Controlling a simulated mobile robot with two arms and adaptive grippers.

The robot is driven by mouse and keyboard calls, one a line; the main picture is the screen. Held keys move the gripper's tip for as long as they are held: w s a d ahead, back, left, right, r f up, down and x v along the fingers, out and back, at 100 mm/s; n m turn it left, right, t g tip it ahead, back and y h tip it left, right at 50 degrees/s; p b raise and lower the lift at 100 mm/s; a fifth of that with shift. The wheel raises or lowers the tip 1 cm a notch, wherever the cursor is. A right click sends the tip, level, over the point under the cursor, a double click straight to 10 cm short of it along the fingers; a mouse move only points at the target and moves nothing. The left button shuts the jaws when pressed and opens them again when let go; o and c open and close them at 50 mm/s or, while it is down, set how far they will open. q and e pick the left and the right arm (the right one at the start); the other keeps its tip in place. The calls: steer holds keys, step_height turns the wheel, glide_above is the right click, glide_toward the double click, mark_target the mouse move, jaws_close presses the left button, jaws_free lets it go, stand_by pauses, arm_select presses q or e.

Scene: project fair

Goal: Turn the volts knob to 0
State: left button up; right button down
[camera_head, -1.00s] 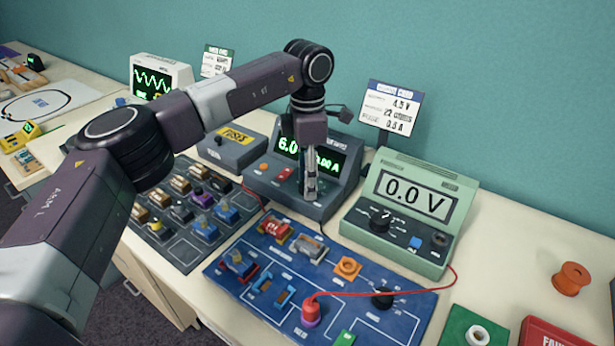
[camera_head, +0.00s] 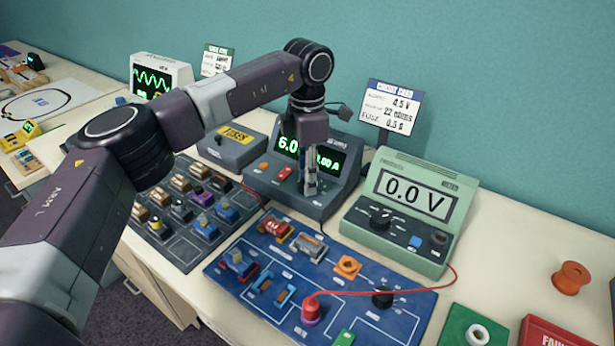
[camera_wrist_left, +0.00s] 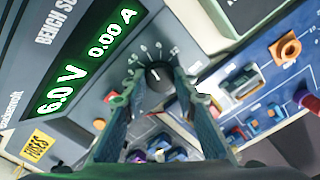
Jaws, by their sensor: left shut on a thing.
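The bench supply (camera_head: 318,207) is a dark grey sloped box with a green lit display. In the left wrist view its display (camera_wrist_left: 85,60) reads 6.0 V and 0.00 A. The volts knob (camera_wrist_left: 158,76) is black and round with a light pointer mark, and printed scale marks lie around it. My left gripper (camera_head: 309,190) reaches down to the supply's front panel. In the left wrist view its fingers (camera_wrist_left: 156,88) are on either side of the knob, shut on it. In the head view the fingers hide the knob. My right gripper is not in view.
The green meter (camera_head: 405,210) reading 0.0 V stands close on the right. A blue circuit board (camera_head: 335,285) with a red lead lies in front. A grey fuse box (camera_head: 232,148) and a parts tray (camera_head: 180,255) are to the left.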

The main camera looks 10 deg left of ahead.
arm_select(q)
steer(key=n, duration=0.8)
steer(key=shift+n, duration=0.3)
steer(key=n, duration=0.4)
steer(key=shift+r+n, duration=0.1)
steer(key=shift+n, duration=2)
steer(key=o, duration=1.2)
steer(key=shift+c, duration=0.2)
step_height(320, 180, up, 12)
